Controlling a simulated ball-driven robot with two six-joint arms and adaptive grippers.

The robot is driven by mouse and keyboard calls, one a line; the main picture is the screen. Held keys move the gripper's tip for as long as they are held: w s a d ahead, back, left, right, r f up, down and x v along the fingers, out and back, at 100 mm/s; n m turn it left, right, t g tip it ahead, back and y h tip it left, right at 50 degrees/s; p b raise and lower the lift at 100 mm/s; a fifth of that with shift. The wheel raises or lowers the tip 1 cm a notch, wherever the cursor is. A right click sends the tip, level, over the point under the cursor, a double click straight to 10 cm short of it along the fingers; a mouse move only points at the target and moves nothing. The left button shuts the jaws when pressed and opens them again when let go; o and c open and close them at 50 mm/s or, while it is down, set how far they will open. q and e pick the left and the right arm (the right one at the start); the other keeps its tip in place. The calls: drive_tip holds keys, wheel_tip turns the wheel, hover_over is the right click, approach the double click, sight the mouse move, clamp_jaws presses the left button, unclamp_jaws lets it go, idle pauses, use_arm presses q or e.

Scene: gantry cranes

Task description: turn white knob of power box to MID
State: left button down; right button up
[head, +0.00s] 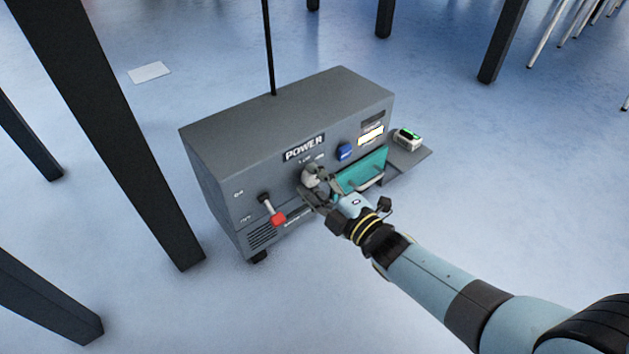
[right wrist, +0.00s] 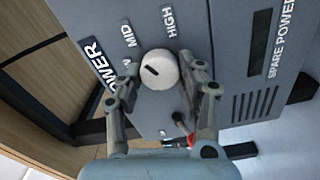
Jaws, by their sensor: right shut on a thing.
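The grey power box (head: 225,170) stands on the floor in the middle of the head view, with a "POWER" label on its front. Its white knob (head: 309,176) is below that label. In the right wrist view the round white knob (right wrist: 159,70) shows a dark pointer mark, with "MID" and "HIGH" printed beside it; a third label is mostly hidden by a finger. My right gripper (head: 318,188) is at the knob, its two fingers closed on the knob's sides, as the right wrist view also shows (right wrist: 158,85). My left gripper is not in view.
A red-tipped lever (head: 277,217) sits left of the knob. A blue knob (head: 345,151), a teal panel with a handle (head: 362,170) and a side shelf (head: 418,155) holding a small device (head: 408,138) are to the right. Dark posts (head: 110,120) stand left of the box.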

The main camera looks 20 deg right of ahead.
drive_tip(key=shift+s+f, duration=0.1)
drive_tip(key=o, duration=1.1)
drive_tip(key=shift+o, duration=0.2)
drive_tip(key=v, duration=1.2)
